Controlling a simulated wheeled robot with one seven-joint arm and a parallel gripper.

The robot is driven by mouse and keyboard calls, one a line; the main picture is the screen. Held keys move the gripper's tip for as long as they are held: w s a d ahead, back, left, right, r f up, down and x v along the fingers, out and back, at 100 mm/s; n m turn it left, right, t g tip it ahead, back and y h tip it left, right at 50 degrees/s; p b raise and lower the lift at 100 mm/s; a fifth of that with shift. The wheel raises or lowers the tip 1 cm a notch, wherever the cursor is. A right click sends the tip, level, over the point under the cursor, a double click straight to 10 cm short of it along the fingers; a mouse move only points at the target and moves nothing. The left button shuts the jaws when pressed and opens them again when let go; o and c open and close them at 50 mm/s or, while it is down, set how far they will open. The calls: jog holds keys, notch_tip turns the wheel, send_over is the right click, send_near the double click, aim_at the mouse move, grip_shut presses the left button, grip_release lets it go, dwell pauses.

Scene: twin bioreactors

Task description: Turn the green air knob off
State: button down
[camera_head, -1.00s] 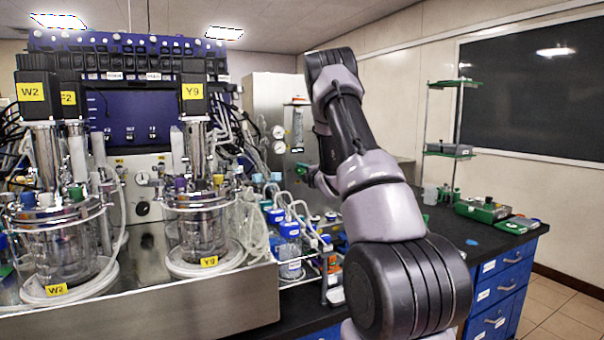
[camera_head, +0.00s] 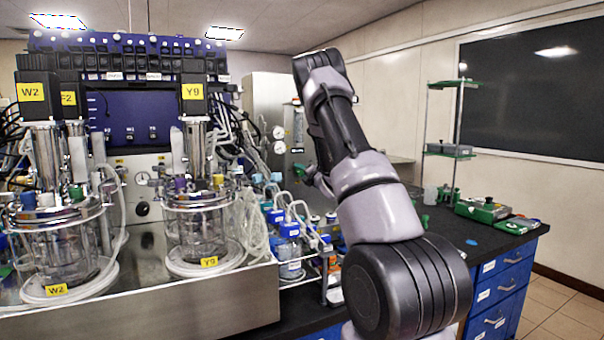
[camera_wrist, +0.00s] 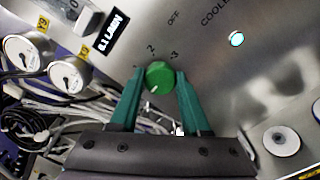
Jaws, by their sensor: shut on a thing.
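The green knob (camera_wrist: 159,76) shows in the wrist view on a brushed-metal panel (camera_wrist: 205,70). Marks "2" and "3" stand close around it, and "OFF" is printed farther up the panel. A pale pointer mark shows near the knob's lower edge. My gripper (camera_wrist: 160,92) has its two green fingers on either side of the knob and is shut on it.
Two gauges (camera_wrist: 72,67) and cables lie left of the knob. A round metal fitting (camera_wrist: 281,140) sits at the lower right. In the head view, glass vessels (camera_head: 196,232) stand left of my arm, with blue-capped bottles (camera_head: 288,250) nearer.

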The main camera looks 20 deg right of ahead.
jog(key=shift+f, duration=0.15)
jog(key=shift+c, duration=1.9)
grip_release()
jog(key=shift+s, duration=0.1)
jog(key=s, duration=1)
jog(key=shift+s+d, duration=0.2)
jog(key=shift+s, duration=0.15)
